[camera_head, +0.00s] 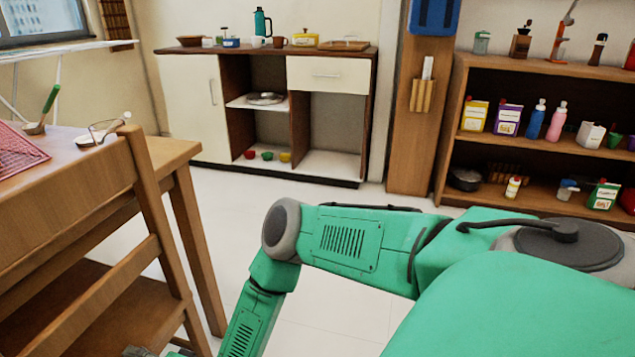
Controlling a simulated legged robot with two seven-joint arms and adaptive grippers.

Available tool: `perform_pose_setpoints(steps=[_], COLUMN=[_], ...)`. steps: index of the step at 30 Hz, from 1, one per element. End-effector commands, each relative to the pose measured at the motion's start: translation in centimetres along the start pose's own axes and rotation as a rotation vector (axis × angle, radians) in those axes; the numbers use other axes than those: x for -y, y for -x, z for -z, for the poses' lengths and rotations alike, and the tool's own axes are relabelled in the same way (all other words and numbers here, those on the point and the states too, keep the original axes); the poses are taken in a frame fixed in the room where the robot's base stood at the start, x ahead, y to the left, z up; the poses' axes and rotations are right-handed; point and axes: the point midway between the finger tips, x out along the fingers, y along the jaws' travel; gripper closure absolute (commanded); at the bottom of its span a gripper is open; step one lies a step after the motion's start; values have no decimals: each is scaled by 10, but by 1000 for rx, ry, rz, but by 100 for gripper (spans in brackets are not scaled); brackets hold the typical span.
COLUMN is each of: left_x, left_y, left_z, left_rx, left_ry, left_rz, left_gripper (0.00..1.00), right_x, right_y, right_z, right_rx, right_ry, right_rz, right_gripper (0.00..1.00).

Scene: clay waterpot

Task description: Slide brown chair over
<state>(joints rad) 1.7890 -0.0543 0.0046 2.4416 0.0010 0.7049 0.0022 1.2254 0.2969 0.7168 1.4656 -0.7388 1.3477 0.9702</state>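The brown wooden chair (157,205) is at the lower left, partly cut off by the left and bottom edges. Its upright back post and crosspieces show, with a darker flat surface behind them. It stands close against a wooden table (172,151). A green arm of mine comes in from the right and bends down to the bottom edge, to the right of the chair. A small grey and green piece shows at the bottom edge by the chair. I cannot tell whether it belongs to that arm. No gripper fingers can be made out.
A red rack (14,150), glasses (103,130) and a green-handled tool (45,108) lie on the table. A white-fronted cabinet (330,75) stands at the back, and a wooden shelf (540,69) at the right. White floor (235,210) is clear between table and cabinet.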

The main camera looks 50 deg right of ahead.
Motion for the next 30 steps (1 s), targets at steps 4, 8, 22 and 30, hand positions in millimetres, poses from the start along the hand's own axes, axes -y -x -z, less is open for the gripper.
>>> perform_pose_setpoints(steps=[4,8,22,30], left_x=[0,0,0,0], left_y=[0,0,1,18], left_z=[0,1,1,2], left_rx=[-1,-1,-1,-1], left_ry=[0,0,0,0], left_rz=[0,0,0,0], left_gripper=[20,20,20,20], right_x=[-8,-7,-1,2], right_y=[6,6,4,38], right_z=[-1,-2,-2,-2], right_rx=[5,5,4,3], right_ry=[0,0,0,-1], right_rz=[-21,-19,-5,-6], right_gripper=[100,52,52,52])
